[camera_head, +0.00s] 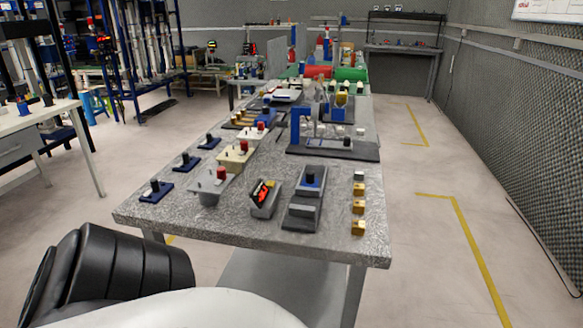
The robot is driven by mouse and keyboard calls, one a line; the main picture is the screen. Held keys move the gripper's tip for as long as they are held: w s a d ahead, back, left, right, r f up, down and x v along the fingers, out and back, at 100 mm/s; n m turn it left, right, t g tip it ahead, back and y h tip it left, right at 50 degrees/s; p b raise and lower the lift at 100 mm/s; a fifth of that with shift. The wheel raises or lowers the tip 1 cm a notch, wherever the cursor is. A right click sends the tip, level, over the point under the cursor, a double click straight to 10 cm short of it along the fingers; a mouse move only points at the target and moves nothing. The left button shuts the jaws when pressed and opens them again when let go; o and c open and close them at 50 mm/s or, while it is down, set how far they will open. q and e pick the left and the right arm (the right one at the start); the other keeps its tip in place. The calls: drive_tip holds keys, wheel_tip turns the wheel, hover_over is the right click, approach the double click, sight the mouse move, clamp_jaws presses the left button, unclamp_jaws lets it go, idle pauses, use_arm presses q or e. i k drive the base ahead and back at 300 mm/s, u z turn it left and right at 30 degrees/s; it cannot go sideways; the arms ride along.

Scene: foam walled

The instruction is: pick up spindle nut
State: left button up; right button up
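A long grey speckled table (150,213) stretches away in front of me with many small parts on it. No part can be surely told as the spindle nut at this size. Small brass-coloured blocks (358,207) stand in a row along the table's right edge, near the front corner. A grey block with a dark blue top and black knob (312,180) stands left of them. Neither gripper shows. A black ribbed part of my own arm is at the lower left, apart from the table.
A grey bin with red and black parts (264,197) and a grey stepped block (302,213) stand near the front edge. Dark blue plates with black knobs (157,190) line the left edge. A blue frame fixture (299,126) rises behind. Floor right of the table is clear.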

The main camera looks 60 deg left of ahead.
sight(358, 206)
drive_tip(key=k, duration=0.35)
drive_tip(key=u, duration=1.1)
